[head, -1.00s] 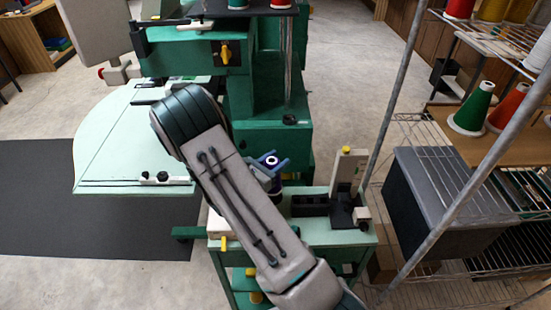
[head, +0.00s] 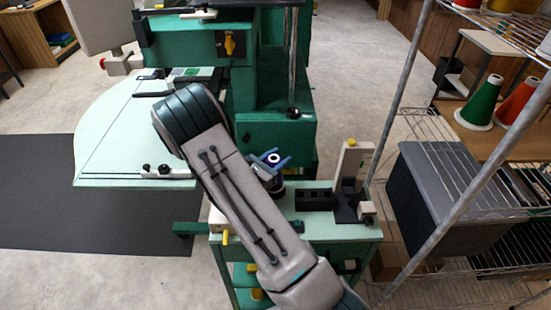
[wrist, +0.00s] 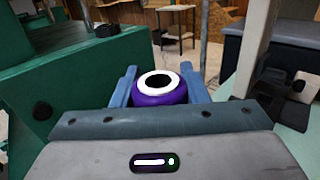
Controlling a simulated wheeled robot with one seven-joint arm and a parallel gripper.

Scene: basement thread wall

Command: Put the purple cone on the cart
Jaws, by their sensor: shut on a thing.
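The purple cone (wrist: 160,97) has a white ring at its open top. It is upright between the two blue fingers of my gripper (wrist: 158,72) in the wrist view, and the fingers are shut on it. In the head view the cone (head: 272,157) shows just right of my arm, at the far edge of the green cart (head: 318,231) with a pale mint top. My arm hides part of the cart top and some of the cone. I cannot tell whether the cone's base touches the cart.
A black block (head: 314,199) and a beige upright on a black base (head: 352,168) stand on the cart's right. A large green machine (head: 275,135) rises behind it. A wire rack (head: 440,190) with a grey bin (head: 445,185) stands at right. Bare mint surface lies near the cart's front.

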